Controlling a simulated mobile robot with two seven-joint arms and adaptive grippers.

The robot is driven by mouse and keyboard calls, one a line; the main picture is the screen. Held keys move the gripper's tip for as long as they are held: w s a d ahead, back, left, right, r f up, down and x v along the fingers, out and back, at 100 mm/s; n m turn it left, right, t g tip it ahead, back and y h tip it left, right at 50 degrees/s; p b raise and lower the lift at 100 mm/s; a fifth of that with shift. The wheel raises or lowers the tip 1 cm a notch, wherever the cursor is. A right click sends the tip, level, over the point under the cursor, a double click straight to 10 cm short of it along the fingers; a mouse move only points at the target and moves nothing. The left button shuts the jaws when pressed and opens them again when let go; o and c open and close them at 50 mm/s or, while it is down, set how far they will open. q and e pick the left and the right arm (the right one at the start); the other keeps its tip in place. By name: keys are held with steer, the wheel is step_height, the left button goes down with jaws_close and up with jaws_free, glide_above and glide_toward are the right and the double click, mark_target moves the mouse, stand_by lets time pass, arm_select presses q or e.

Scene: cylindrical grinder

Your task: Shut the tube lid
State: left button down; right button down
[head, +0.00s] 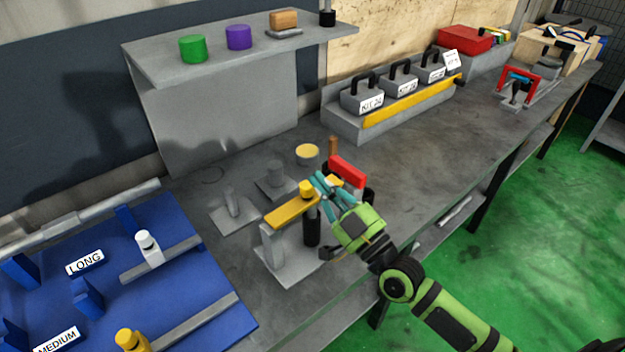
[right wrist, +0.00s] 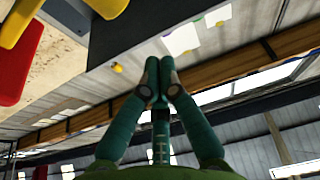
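A stand (head: 272,252) on the bench carries a flat yellow bar (head: 292,212) with a yellow knob (head: 306,189) on top. I cannot tell for sure which part is the tube lid. A red block (head: 347,171) is just behind my right gripper (head: 322,184). The gripper's teal fingers are beside the bar's right end; contact is unclear. In the right wrist view its fingertips (right wrist: 160,65) meet with nothing seen between them. My left gripper is not in view.
A grey can with a yellow top (head: 307,153) and small grey fixtures (head: 233,207) stand behind the bar. A blue board (head: 180,285) is at the left. Kit weights (head: 362,98) stand farther back on the bench (head: 425,150). The bench middle right is clear.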

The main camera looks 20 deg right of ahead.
mark_target(305, 194)
steer(key=w+f, duration=0.1)
steer(key=w+a+f, duration=0.1)
steer(key=w+f, duration=0.1)
stand_by(0.4)
